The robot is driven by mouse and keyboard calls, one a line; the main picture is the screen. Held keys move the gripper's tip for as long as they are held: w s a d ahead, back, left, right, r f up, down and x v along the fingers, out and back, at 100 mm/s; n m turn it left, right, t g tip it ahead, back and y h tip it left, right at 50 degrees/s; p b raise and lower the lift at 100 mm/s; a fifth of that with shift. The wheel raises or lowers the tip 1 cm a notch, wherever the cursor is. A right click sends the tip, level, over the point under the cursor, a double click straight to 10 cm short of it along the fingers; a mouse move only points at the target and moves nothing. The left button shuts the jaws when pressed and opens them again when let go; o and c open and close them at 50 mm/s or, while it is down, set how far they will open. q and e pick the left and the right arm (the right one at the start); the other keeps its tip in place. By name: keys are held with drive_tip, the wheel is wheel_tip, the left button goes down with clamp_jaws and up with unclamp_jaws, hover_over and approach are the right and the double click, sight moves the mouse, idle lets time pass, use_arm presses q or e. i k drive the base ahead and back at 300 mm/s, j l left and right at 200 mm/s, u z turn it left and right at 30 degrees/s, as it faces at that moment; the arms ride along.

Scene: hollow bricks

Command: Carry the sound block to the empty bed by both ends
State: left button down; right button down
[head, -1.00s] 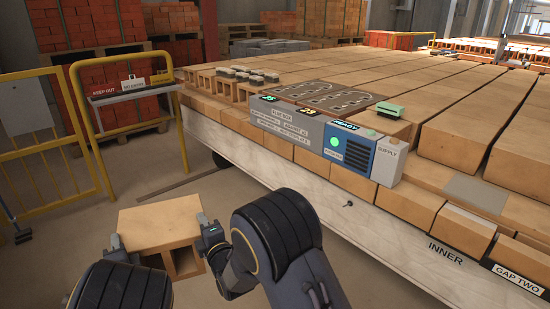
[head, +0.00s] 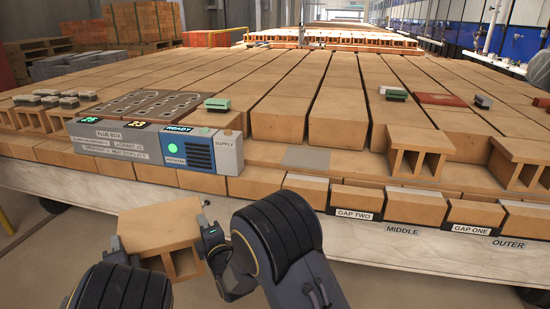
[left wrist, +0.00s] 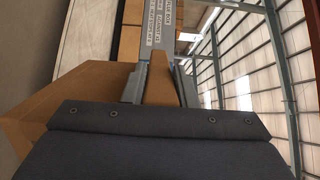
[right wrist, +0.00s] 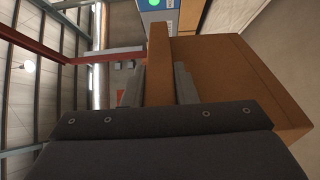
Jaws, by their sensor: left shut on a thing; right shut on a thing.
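The sound block (head: 160,222), a tan hollow brick with open cells on its near side, hangs between my grippers in front of the cart. My left gripper (head: 116,247) is shut on its left end, and my right gripper (head: 210,235) is shut on its right end. In the left wrist view the fingers pinch a wall of the block (left wrist: 60,97). The right wrist view shows the same grip on the block (right wrist: 225,75).
The pale cart edge (head: 290,222) lies beyond the block. A control box (head: 190,150) with a green light stands on the cart's left part. Hollow bricks (head: 415,150) stand at right, with a grey plate (head: 307,157) nearer the middle. A green-topped item (head: 217,104) lies farther back.

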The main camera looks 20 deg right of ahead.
sight(307, 156)
drive_tip(key=z, duration=1.1)
